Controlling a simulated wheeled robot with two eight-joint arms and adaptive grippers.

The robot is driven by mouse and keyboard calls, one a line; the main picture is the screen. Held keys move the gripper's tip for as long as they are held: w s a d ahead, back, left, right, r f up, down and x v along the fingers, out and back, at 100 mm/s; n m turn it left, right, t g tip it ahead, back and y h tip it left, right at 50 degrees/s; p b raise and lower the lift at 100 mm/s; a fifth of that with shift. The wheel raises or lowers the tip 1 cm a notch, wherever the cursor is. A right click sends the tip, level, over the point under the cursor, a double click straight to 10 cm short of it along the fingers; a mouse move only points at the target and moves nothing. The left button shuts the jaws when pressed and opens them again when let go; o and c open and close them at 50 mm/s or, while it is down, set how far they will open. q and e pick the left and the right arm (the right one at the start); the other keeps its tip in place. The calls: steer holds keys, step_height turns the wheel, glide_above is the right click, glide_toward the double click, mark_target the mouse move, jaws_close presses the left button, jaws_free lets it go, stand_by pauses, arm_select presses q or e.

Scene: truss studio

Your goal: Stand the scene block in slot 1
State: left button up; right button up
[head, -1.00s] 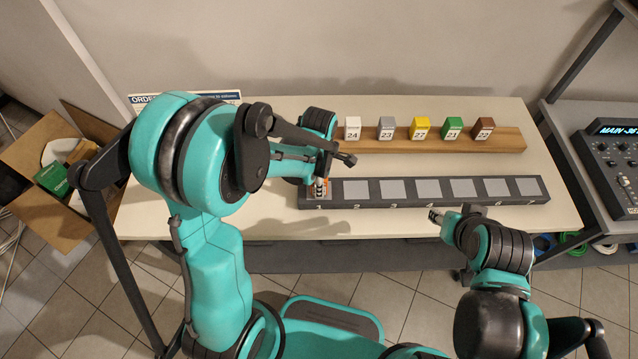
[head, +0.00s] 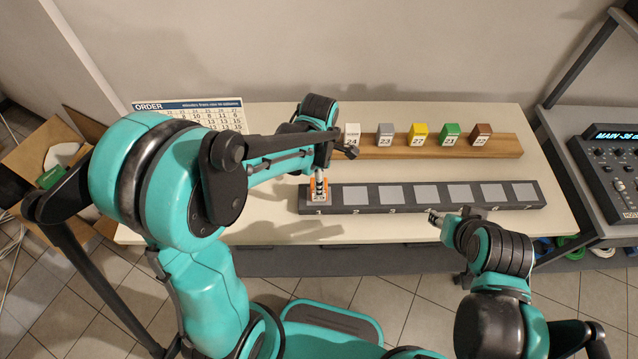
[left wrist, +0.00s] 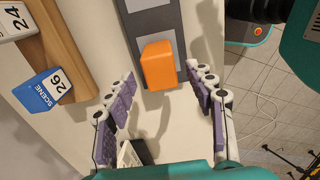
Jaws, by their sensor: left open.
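An orange block (head: 318,196) stands upright on slot 1, at the left end of the dark numbered strip (head: 407,208). It also shows in the left wrist view (left wrist: 158,66), at the end of the strip. My left gripper (head: 320,180) is just above and behind the block in the head view. In the left wrist view its jaws (left wrist: 160,78) are wide apart, with gaps between the fingers and the block. My right gripper (head: 436,217) hangs by the front edge of the strip; its jaw state is unclear.
A wooden ledge (head: 435,152) behind the strip holds white, grey, yellow, green and brown numbered blocks. A blue block marked SCENE 26 (left wrist: 42,90) also sits there, hidden in the head view by my left arm. The other slots are bare. A mixer (head: 610,165) stands at the right.

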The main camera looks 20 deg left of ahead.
arm_select(q)
step_height(320, 180, up, 6)
steer(key=shift+f+p, duration=0.25)
steer(key=shift+p, duration=0.3)
steer(key=shift+s+a+r, duration=0.1)
steer(key=shift+r, duration=0.2)
steer(key=s+a+r+m+t, duration=0.2)
steer(key=s+m, duration=0.3)
steer(key=m, duration=0.5)
steer(key=s+a+r+m+t, duration=0.2)
steer(key=s+r+m+t, duration=0.3)
steer(key=m, duration=0.6)
steer(key=shift+a, duration=0.25)
